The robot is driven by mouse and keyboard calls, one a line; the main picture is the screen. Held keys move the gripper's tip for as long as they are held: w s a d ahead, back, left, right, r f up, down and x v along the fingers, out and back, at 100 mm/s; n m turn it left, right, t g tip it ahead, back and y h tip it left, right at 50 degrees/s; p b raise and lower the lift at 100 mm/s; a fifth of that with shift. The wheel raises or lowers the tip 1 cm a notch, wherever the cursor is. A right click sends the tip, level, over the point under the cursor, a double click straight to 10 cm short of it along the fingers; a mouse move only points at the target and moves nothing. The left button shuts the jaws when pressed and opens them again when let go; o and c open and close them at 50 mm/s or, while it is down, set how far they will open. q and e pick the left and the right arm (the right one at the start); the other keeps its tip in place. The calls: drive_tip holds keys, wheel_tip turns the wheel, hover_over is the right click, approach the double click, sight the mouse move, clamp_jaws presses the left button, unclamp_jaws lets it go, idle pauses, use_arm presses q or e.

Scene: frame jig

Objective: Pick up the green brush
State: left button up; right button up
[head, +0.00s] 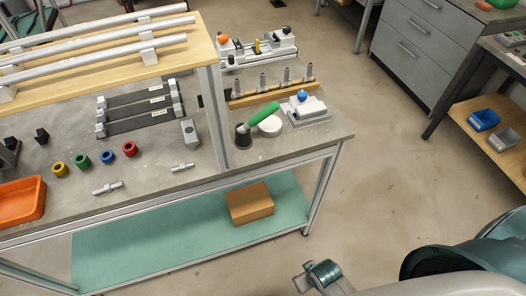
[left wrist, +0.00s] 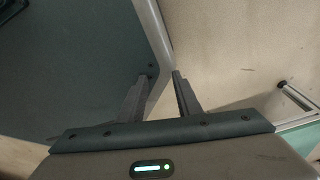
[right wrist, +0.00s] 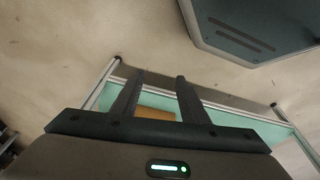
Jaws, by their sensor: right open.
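My right gripper (right wrist: 160,75) is open and empty in the right wrist view, in front of the bench's lower shelf. Both grippers are away from the brush, which neither wrist view shows.
A white round lid (head: 270,126) lies just right of the cup. A grey block with a blue knob (head: 303,97) and a wooden peg rail (head: 270,95) stand nearby. A bench post (head: 216,120) rises left of the cup. A cardboard box (head: 250,204) sits on the lower shelf.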

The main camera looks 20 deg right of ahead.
use_arm(q)
drive_tip(key=shift+w+d, duration=0.3)
drive_tip(key=shift+w, duration=0.15)
use_arm(e)
drive_tip(key=w+r+t+y, duration=0.3)
drive_tip(key=w+r, duration=0.3)
drive_tip(key=r, duration=1)
drive_tip(key=w+r+t+y, duration=0.3)
drive_tip(key=w+r+t, duration=0.2)
drive_tip(key=r, duration=1.1)
drive_tip(key=w+r+t+y, duration=0.3)
drive_tip(key=w+r, duration=0.4)
drive_tip(key=r, duration=0.9)
drive_tip(key=shift+w+d+r+m+t+y, duration=0.15)
drive_tip(key=shift+w+d+m+t+y, duration=0.15)
drive_tip(key=shift+w+d+m+t, duration=0.25)
drive_tip(key=shift+a, duration=0.15)
